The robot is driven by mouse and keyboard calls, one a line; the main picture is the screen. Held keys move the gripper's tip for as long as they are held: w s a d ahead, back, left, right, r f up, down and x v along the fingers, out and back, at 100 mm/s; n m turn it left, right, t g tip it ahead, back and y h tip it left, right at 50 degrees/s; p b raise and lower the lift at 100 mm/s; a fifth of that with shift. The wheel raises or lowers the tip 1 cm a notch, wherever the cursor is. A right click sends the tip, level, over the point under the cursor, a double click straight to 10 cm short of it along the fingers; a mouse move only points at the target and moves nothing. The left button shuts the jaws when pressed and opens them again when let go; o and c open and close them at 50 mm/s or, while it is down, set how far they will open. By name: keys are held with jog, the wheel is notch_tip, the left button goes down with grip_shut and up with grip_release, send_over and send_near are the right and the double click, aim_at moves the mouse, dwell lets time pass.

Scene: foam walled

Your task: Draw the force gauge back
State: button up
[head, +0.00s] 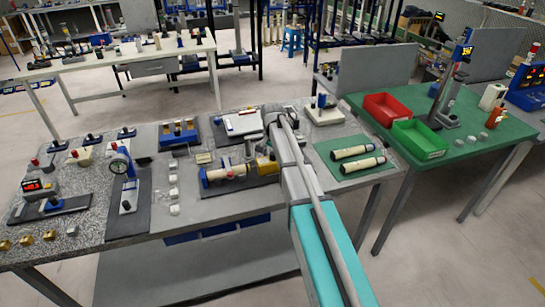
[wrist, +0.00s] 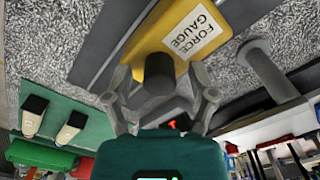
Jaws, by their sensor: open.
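The force gauge (wrist: 180,35) is a yellow block with a white "FORCE GAUGE" label, at the top of the wrist view. A dark round knob (wrist: 159,72) sticks out from it toward my gripper. My gripper (wrist: 160,80) is open, with one finger on each side of the knob; I cannot tell whether either touches it. In the head view the yellow gauge (head: 267,165) sits on a dark plate at the right end of a cream cylinder (head: 226,174). My arm hides its right side, and the gripper is not clear there.
Two cream cylinders (head: 358,157) lie on a green mat right of my arm. Small pale blocks (head: 174,193) and a dial gauge stand (head: 124,180) are to the left. Red (head: 388,108) and green bins (head: 419,139) stand further right.

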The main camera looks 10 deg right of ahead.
jog(key=shift+c, duration=0.3)
grip_shut()
jog(key=shift+w+d, duration=0.2)
jog(key=shift+d, duration=2.4)
jog(key=shift+o, duration=0.3)
grip_release()
jog(key=shift+d, duration=0.1)
jog(key=shift+a, duration=0.3)
